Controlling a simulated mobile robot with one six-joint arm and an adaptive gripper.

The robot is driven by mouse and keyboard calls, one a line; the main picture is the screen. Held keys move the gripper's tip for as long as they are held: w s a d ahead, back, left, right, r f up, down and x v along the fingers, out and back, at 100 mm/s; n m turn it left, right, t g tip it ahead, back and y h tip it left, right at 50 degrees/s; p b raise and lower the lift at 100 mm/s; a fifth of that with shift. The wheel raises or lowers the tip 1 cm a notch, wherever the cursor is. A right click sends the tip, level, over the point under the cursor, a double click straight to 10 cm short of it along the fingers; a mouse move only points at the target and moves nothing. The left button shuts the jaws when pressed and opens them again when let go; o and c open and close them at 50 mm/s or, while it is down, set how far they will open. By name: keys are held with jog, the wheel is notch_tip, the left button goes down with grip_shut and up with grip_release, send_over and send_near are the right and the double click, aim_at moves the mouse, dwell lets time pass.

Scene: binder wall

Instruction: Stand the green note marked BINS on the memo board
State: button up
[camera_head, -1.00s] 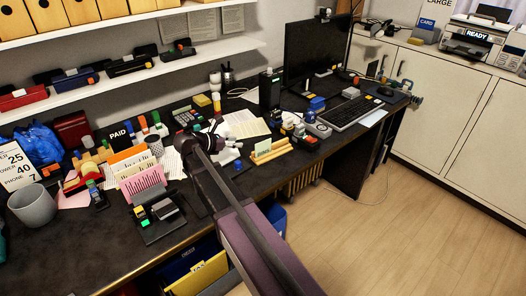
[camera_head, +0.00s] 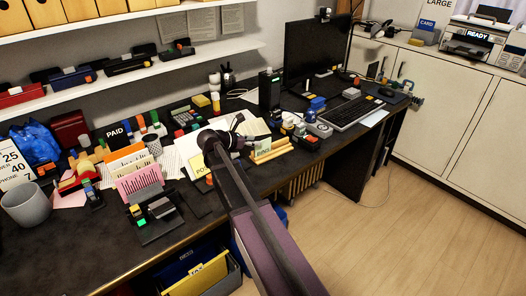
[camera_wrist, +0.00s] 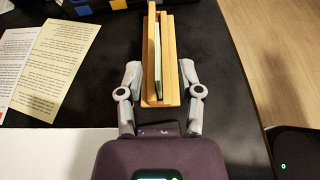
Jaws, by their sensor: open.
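The green note (camera_head: 264,142), its lettering small but seeming to read BINS, stands upright in a slotted wooden stand (camera_head: 270,156) near the desk's front edge. In the wrist view the note (camera_wrist: 158,62) is seen almost edge-on from above, inside the wooden stand (camera_wrist: 169,60). My gripper (camera_wrist: 161,78) is open, with one finger on each side of the stand's near end. Nothing is held, and the fingers look clear of the note. In the head view my wrist covers the area just left of the stand and the fingers are hard to make out. I cannot identify the memo board with certainty.
A yellow note (camera_head: 202,168) marked POS-something shows left of my arm. Printed sheets (camera_wrist: 60,60) lie left of the stand. A pink-fronted file sorter (camera_head: 140,182), a tape dispenser (camera_head: 80,178) and a grey cup (camera_head: 30,207) crowd the desk's left. A keyboard (camera_head: 352,113) lies to the right.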

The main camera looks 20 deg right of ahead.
aim_at(263, 141)
jog(key=shift+d, duration=0.15)
jog(key=b+x, duration=0.1)
jog(key=x, duration=0.1)
jog(key=b+x, duration=0.1)
jog(key=x, duration=0.1)
jog(key=shift+w+f, duration=0.15)
jog(key=shift+f, duration=0.15)
jog(key=shift+w+d+f, duration=0.1)
jog(key=shift+d, duration=0.3)
grip_shut()
